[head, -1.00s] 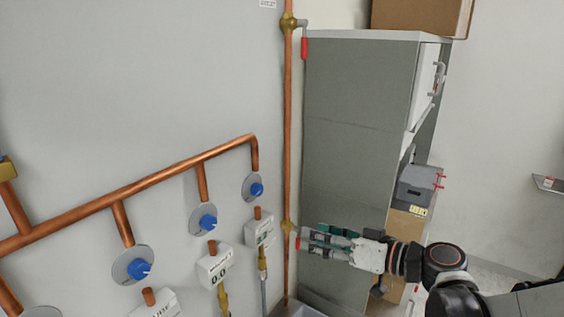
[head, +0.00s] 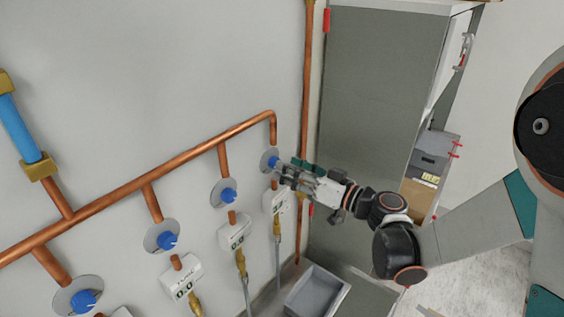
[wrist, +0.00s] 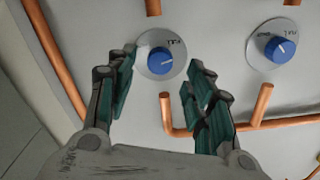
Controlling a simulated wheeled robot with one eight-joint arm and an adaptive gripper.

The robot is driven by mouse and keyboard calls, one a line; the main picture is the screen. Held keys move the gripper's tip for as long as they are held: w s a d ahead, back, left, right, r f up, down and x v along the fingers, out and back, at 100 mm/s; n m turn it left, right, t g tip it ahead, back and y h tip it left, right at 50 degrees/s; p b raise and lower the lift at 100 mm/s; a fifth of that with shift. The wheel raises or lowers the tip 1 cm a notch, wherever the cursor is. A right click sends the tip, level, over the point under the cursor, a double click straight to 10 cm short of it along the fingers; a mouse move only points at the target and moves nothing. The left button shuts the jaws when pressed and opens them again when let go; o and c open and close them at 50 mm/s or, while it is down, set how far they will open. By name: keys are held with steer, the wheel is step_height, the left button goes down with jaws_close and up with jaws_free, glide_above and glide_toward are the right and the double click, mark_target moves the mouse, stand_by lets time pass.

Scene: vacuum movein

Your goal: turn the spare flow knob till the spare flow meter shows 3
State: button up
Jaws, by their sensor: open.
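Several blue knobs on round grey plates sit along a copper pipe on the wall. No label naming the spare one is legible. My gripper (head: 286,172) is open at the farthest-right knob (head: 271,163). In the wrist view this knob (wrist: 160,61) shows ahead between the two spread fingers (wrist: 160,82); I cannot tell whether they touch it. The white meter (head: 274,204) below this knob is partly behind my gripper; its small digits seem to begin with 3, the rest unclear.
The neighbouring knob (head: 226,195) has a meter (head: 236,234) reading about 0.0. The nearer meter (head: 181,280) also reads 0.0. A vertical copper pipe (head: 308,80) and a grey cabinet (head: 370,110) stand right of the knobs. A grey basin (head: 318,292) is below.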

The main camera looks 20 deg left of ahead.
mark_target(274, 163)
steer(key=shift+p+x, duration=0.3)
steer(key=shift+x, duration=1.45)
steer(key=c, duration=1.1)
steer(key=shift+m+b, duration=1.5)
steer(key=shift+b, duration=0.2)
steer(key=o, duration=1.1)
steer(key=shift+d, duration=0.1)
